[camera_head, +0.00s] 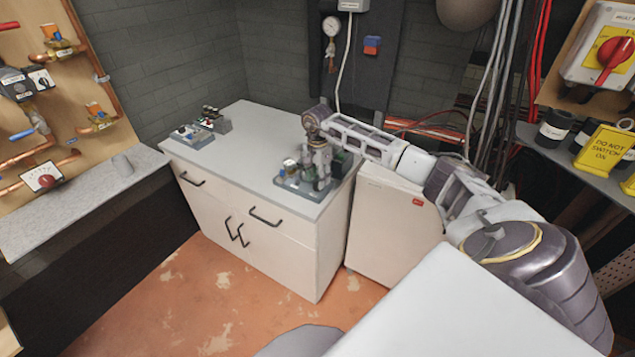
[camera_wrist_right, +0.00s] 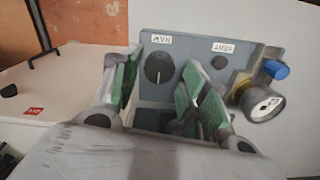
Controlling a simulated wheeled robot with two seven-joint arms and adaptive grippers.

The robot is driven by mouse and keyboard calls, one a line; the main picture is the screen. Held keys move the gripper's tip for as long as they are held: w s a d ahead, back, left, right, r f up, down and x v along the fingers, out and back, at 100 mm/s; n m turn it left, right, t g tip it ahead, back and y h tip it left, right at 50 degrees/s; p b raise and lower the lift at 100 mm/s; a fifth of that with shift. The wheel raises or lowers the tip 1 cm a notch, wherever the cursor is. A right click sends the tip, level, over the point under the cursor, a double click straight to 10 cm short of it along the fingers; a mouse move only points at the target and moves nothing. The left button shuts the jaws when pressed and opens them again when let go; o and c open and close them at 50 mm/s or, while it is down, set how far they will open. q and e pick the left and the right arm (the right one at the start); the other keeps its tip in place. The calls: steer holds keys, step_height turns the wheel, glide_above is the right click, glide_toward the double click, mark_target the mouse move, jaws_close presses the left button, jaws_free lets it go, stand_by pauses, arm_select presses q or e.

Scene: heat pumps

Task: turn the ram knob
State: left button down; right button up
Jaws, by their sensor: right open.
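A grey control panel (camera_wrist_right: 190,60) fills the middle of the right wrist view. It carries a black round knob (camera_wrist_right: 158,67) with a pale pointer line and a smaller dark knob (camera_wrist_right: 220,62) to its right. Each has a white label, upside down and too small to read surely. My right gripper (camera_wrist_right: 160,92) is open, with its green-padded fingers pointing at the panel. The black knob shows in the gap between the fingers; I cannot tell whether they touch it. In the head view my right gripper (camera_head: 318,168) is over the small unit (camera_head: 290,184) on the cabinet, hiding much of it. My left gripper is out of view.
The unit stands at the front right of the white cabinet (camera_head: 240,135). A gauge (camera_wrist_right: 262,105) and blue cap (camera_wrist_right: 275,69) sit beside the right finger. Another control unit (camera_head: 190,134) stands at the cabinet's far left. The cabinet top between them is clear.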

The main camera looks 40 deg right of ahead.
steer(key=shift+f, duration=1.45)
steer(key=c, duration=0.7)
